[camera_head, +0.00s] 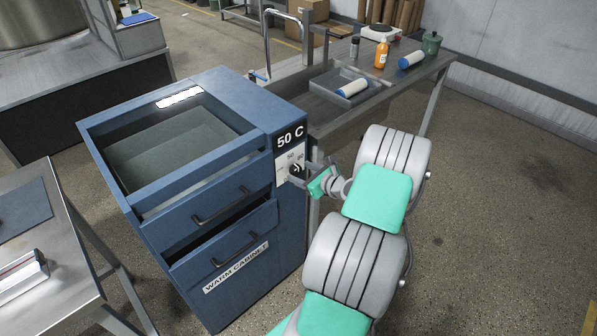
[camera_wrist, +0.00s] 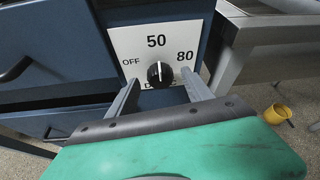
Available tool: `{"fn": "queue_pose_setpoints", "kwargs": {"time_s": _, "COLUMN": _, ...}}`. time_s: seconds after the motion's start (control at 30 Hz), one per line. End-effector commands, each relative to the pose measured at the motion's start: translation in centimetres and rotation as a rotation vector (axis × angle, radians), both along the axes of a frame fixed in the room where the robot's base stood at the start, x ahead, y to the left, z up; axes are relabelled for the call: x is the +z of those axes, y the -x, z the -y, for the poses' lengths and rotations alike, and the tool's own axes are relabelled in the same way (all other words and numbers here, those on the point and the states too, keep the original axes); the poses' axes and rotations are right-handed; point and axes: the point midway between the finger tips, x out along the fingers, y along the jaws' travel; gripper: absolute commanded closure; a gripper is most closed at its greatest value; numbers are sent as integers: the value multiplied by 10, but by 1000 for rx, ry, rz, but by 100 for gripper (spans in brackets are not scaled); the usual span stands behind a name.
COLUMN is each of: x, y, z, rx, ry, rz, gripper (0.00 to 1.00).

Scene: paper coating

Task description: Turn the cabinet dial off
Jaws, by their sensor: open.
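The blue warm cabinet (camera_head: 255,265) stands left of my arm, with a "50 C" display on its front. Below the display is a white dial plate (camera_wrist: 124,44) marked OFF at left, 50 at top and 80 at right; its lower marking is partly hidden. The round black dial (camera_wrist: 160,74) has a white pointer line aimed up toward 50. My gripper (camera_wrist: 159,86) is open, its two fingers spread to either side below the dial in the wrist view. Contact with the dial cannot be told. In the head view my gripper (camera_head: 303,174) is close to the plate and partly covers it.
The cabinet's lower drawer (camera_head: 226,250) is partly open, with a handle left of the dial. A metal table (camera_head: 425,70) behind holds a tray, bottles and a green pot. A steel table (camera_head: 60,215) stands at left. Floor at right is clear.

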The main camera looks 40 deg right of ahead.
Motion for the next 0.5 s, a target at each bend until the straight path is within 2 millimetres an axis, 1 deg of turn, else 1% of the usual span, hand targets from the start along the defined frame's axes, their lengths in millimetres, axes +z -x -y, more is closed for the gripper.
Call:
{"fn": "queue_pose_setpoints", "kwargs": {"time_s": 0.03, "x": -3, "y": -8, "z": 0, "rx": 2, "ry": 1, "rz": 0, "gripper": 41}}
{"fn": "queue_pose_setpoints", "kwargs": {"time_s": 0.13, "x": -6, "y": -16, "z": 1, "rx": 2, "ry": 2, "rz": -1, "gripper": 41}}
{"fn": "queue_pose_setpoints", "kwargs": {"time_s": 0.4, "x": -7, "y": -19, "z": 1, "rx": 0, "ry": 3, "rz": -1, "gripper": 41}}
{"fn": "queue_pose_setpoints", "kwargs": {"time_s": 0.5, "x": -7, "y": -19, "z": 1, "rx": 0, "ry": 3, "rz": -2, "gripper": 49}}
